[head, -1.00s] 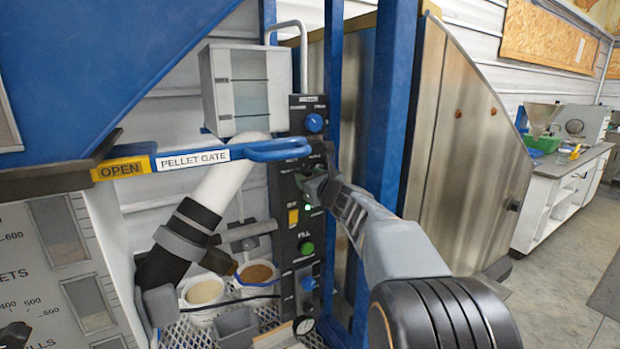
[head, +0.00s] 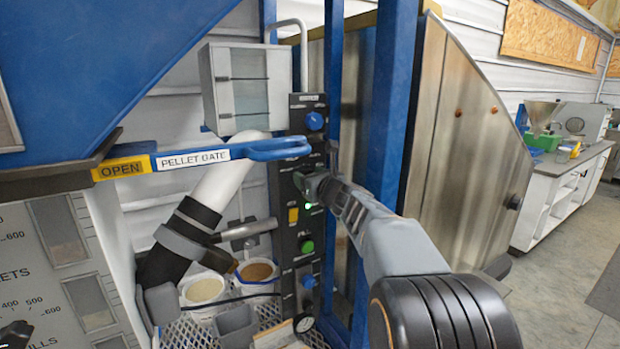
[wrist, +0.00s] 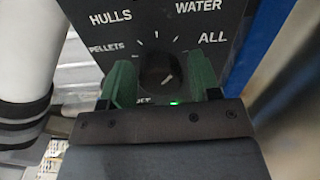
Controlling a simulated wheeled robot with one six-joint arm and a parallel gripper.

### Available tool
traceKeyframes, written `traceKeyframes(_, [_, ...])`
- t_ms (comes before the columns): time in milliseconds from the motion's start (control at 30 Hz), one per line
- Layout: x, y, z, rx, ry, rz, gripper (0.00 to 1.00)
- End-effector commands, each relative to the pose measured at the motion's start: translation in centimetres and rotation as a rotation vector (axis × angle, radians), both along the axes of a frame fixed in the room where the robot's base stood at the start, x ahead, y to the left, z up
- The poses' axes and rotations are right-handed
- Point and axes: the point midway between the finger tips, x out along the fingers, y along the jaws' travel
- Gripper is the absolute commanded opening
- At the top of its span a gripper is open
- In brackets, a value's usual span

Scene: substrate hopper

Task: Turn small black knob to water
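The small black knob (wrist: 157,72) sits on a dark panel in the wrist view, ringed by white tick marks and the labels PELLETS, HULLS, WATER (wrist: 199,5) and ALL. Another label below it is partly hidden. My gripper (wrist: 162,68) has its two green fingers on either side of the knob, with a visible gap on the right; it looks open around the knob. In the head view my gripper (head: 308,186) is at the middle of the black control panel (head: 285,230) and hides the knob.
A blue PELLET GATE lever (head: 265,151) reaches across just above my gripper. A blue knob (head: 315,121) is higher on the panel, and a yellow switch (head: 293,215) and green button (head: 307,247) are lower. A blue post (head: 388,120) stands close at the right.

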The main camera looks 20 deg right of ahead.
Motion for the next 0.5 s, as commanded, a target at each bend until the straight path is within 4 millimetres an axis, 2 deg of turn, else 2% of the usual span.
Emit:
traceKeyframes(100, [0.0, 0.0, 0.0, 0.000, 0.000, 0.000, 0.67])
traceKeyframes(367, [-0.2, -0.1, 0.0, -0.001, 0.001, -0.001, 0.67])
traceKeyframes(500, [-1.5, -0.3, 0.0, -0.002, -0.001, -0.002, 0.67])
